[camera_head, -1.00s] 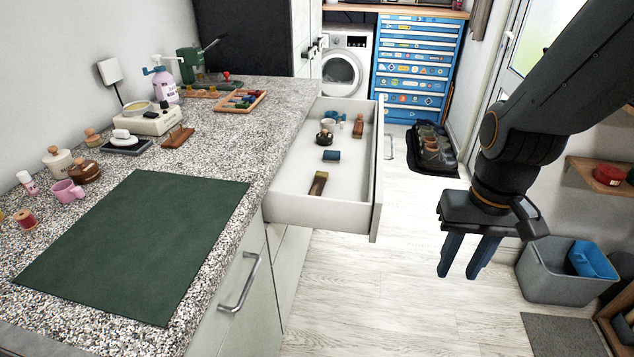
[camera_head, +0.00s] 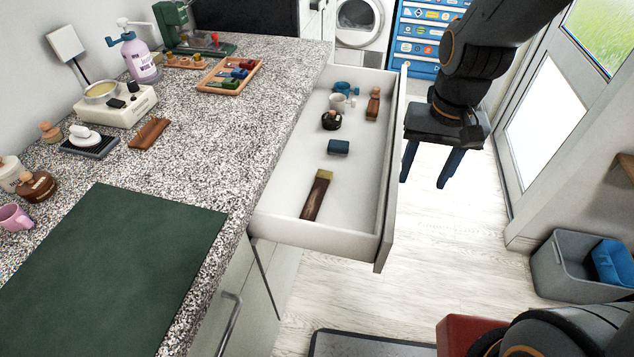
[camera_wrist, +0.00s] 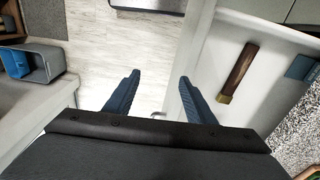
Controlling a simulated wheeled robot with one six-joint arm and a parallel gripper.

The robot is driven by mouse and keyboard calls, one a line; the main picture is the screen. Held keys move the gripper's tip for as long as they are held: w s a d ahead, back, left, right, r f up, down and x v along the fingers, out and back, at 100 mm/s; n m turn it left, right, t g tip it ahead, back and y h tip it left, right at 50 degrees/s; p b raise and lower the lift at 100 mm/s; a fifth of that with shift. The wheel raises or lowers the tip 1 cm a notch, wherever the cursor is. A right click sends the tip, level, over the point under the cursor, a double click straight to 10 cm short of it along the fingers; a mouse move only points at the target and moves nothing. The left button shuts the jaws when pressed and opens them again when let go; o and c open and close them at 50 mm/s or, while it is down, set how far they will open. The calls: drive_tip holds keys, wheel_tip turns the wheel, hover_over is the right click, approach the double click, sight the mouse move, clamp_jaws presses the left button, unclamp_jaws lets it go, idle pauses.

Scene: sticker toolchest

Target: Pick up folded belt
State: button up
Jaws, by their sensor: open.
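No thing here is plainly a folded belt. In the open drawer (camera_head: 278,221), a long brown strip with a yellowish end (camera_head: 316,196) lies near the front, and a small dark blue block (camera_head: 338,147) lies behind it. I cannot tell whether either is the belt. The wrist view also shows the brown strip (camera_wrist: 238,72) and part of the blue block (camera_wrist: 301,67), both right of my fingers. My gripper (camera_head: 424,183) is open and empty, pointing down to the right of the drawer. The wrist view shows the spread fingers (camera_wrist: 159,78) over floor and drawer edge.
The drawer also holds a black-and-brown pot (camera_head: 331,121), a white cup (camera_head: 338,103) and a brown wooden piece (camera_head: 373,104). The speckled counter (camera_head: 245,130) with a green mat (camera_head: 105,270) stands left. A grey bin (camera_head: 560,275) stands right.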

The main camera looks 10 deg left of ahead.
drive_tip(key=w+a+p, duration=0.3)
drive_tip(key=w+a, duration=0.1)
drive_tip(key=a, duration=0.4)
drive_tip(key=m+p, duration=0.1)
drive_tip(key=p, duration=0.1)
approach(317, 193)
drive_tip(key=shift+w+f, duration=0.15)
drive_tip(key=shift+w, duration=0.2)
drive_tip(key=shift+a+f, duration=0.1)
drive_tip(key=shift+f, duration=0.2)
drive_tip(key=shift+s+f+p, duration=0.1)
drive_tip(key=shift+f+p, duration=0.55)
drive_tip(key=shift+f, duration=0.7)
drive_tip(key=shift+s+f+p, duration=0.15)
drive_tip(key=shift+f+p, duration=0.5)
drive_tip(key=shift+f, duration=0.75)
drive_tip(key=shift+w+f, duration=0.1)
drive_tip(key=shift+f, duration=0.65)
drive_tip(key=c, duration=1.2)
